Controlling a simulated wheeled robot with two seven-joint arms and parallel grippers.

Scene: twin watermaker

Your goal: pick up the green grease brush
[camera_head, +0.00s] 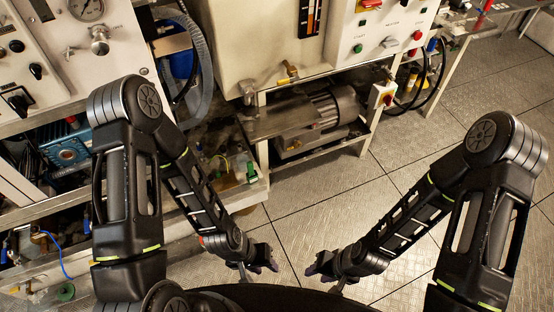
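I cannot clearly make out a green grease brush. A small green item (251,172) stands at the right end of the low shelf under the machine, too small to identify. My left gripper (264,262) hangs low at the bottom centre, over the floor and to the right of the shelf. My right gripper (322,270) is to its right, also low over the floor. Both look apart from any object. The finger gaps are too small and dark to judge.
The machine frame (365,140) with its pump motor (335,106) fills the back. A blue unit (66,146) sits at left behind my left arm. The tiled floor (330,205) between my arms is clear.

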